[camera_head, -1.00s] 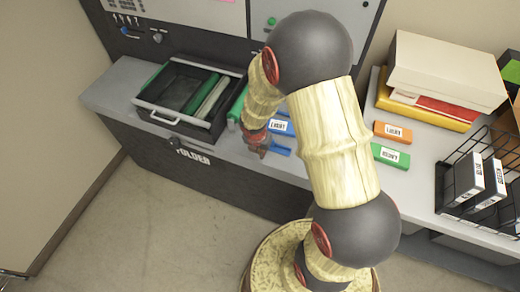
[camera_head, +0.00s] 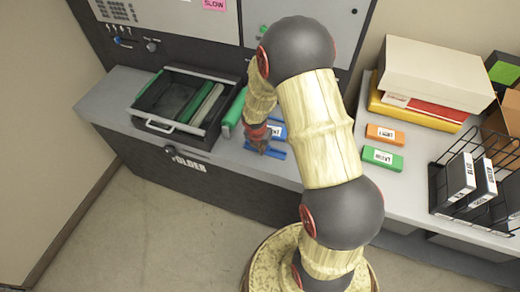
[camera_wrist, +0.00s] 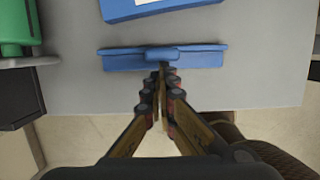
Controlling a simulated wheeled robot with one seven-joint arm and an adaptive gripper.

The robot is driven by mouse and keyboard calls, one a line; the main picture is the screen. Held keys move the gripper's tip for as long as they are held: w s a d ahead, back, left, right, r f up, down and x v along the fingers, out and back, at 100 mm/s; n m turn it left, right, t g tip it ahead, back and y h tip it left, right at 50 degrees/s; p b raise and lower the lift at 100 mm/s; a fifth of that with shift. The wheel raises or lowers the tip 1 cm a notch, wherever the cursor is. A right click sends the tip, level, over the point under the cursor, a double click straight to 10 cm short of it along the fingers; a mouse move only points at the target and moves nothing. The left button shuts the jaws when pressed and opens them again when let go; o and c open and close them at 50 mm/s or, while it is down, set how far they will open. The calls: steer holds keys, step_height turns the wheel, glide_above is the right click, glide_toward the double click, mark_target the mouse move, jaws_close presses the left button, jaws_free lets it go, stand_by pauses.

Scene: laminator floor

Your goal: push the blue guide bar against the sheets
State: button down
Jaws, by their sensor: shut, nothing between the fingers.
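The blue guide bar (camera_wrist: 122,59) lies across the grey counter in the wrist view, with a raised grip at its middle. Its right end also shows in the head view (camera_head: 277,154), near the counter's front edge. My gripper (camera_wrist: 160,72) is shut and empty, its fingertips at the near side of the bar's middle; I cannot tell whether they touch. In the head view my gripper (camera_head: 259,149) points down over the bar and hides part of it. A blue labelled block (camera_wrist: 160,9) lies beyond the bar, with a gap between. I cannot make out loose sheets.
A dark open tray (camera_head: 155,126) with green and pale dividers stands left, beside a green block (camera_head: 234,112). To the right lie an orange block (camera_head: 373,132), a green labelled block (camera_head: 371,154), stacked boxes (camera_head: 425,70) and a wire rack (camera_head: 437,190) with binders.

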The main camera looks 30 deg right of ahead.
steer(key=w+d+p, duration=0.1)
steer(key=d+p, duration=0.1)
steer(key=w+d+p, duration=0.3)
steer(key=d+p, duration=0.1)
steer(key=shift+w+r, duration=0.25)
steer(key=shift+w, duration=0.15)
steer(key=shift+w+d+f+p, duration=0.15)
steer(key=shift+w+d+p, duration=0.2)
steer(key=shift+d+p, duration=0.15)
steer(key=shift+a, duration=0.1)
